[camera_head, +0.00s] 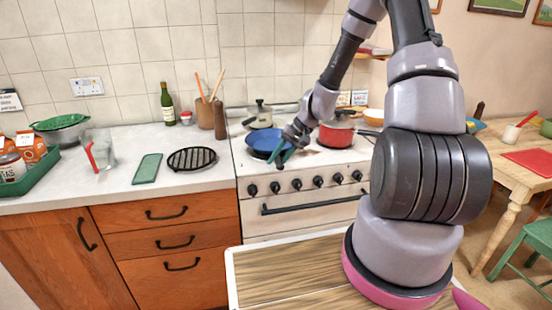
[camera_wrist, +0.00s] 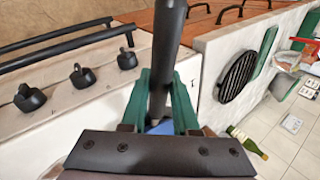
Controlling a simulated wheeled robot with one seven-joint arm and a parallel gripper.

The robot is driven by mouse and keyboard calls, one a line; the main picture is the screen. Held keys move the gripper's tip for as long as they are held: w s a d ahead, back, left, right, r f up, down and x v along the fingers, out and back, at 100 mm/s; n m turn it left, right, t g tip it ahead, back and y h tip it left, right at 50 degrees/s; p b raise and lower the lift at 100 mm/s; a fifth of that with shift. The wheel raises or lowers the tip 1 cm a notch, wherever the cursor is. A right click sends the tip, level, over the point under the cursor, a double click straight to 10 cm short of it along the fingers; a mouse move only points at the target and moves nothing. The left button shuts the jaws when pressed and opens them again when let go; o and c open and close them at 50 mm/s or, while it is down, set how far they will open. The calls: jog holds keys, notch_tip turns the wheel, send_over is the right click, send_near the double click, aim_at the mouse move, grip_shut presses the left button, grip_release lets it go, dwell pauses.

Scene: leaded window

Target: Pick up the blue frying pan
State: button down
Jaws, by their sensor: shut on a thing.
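The blue frying pan (camera_head: 261,139) sits at the front left of the white stove top in the head view. My gripper (camera_head: 281,152) is at the pan's front right edge. In the wrist view, the green fingers of my gripper (camera_wrist: 162,92) are shut on the pan's dark handle, one on each side. A small patch of the blue pan (camera_wrist: 162,128) shows below the handle, and the rest is hidden behind my gripper. I cannot tell whether the pan touches the stove.
A red pot (camera_head: 337,134) stands right of my gripper, and a pale lidded pot (camera_head: 259,113) stands behind the pan. The stove's knobs (camera_head: 297,184) line its front. The counter (camera_head: 215,172) left of the stove holds a black trivet (camera_head: 192,159) and a green bottle (camera_head: 167,104).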

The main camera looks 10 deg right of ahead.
jog(key=shift+r, duration=4.8)
